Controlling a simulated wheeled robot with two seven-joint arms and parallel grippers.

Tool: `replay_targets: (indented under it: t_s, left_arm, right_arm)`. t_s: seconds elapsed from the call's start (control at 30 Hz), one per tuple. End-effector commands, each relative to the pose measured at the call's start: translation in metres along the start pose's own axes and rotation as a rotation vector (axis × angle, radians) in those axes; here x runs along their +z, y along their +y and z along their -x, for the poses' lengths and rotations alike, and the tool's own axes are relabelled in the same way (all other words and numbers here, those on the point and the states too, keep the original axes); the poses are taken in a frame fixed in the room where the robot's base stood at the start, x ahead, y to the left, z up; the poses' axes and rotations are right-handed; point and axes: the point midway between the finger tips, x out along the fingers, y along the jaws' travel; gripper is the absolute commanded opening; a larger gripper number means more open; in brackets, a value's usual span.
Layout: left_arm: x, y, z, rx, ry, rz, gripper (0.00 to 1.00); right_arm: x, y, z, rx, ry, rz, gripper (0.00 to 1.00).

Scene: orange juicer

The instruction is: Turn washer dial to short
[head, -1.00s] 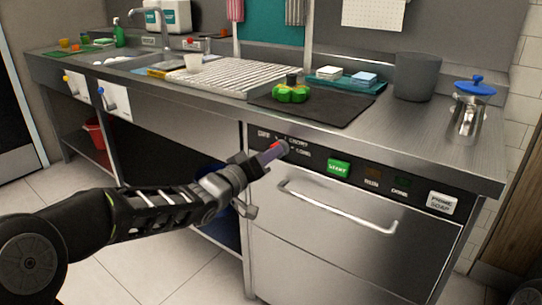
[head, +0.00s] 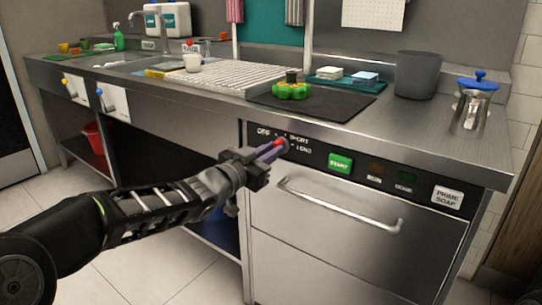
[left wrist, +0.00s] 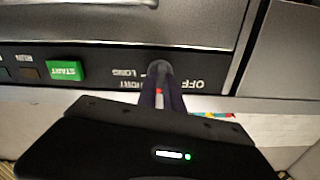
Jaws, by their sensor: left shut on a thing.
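The washer's control panel (head: 318,157) shows the words OFF, SHORT and LONG around the dial (head: 283,143) at its left end. My left gripper (head: 275,148) is shut on the dial, its fingers reaching in from the lower left. In the left wrist view the panel appears upside down, and the grey dial (left wrist: 160,69) sits between the two dark fingers (left wrist: 161,92). A small red mark shows between the fingers. The fingers cover part of the dial, so I cannot tell which word it points to. My right gripper is not in view.
Right of the dial are the green START button (head: 340,163), the RUN and DONE lights and the PRIME SOAP button (head: 447,197). The washer door handle (head: 340,208) sticks out below. The steel counter edge (head: 400,155) overhangs the panel.

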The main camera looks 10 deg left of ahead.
Motion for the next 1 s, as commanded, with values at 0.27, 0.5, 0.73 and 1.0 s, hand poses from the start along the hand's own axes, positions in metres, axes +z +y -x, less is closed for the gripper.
replay_targets:
  t_s: [0.27, 0.5, 0.73, 1.0]
  left_arm:
    - [0.0013, 0.0001, 0.0002, 0.0, -0.002, -0.082, 0.0]
    - [0.001, 0.0001, 0.0001, 0.0, -0.002, -0.092, 0.0]
    - [0.0011, 0.0001, 0.0001, 0.0, -0.002, -0.09, 0.15]
    - [0.0005, 0.0001, 0.0, 0.0, -0.001, -0.09, 0.33]
  right_arm:
    - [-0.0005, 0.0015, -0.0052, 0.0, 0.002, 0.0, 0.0]
    - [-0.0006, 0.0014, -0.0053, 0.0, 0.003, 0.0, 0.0]
    - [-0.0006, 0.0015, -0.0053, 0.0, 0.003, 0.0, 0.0]
    - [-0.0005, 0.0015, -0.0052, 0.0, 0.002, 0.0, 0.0]
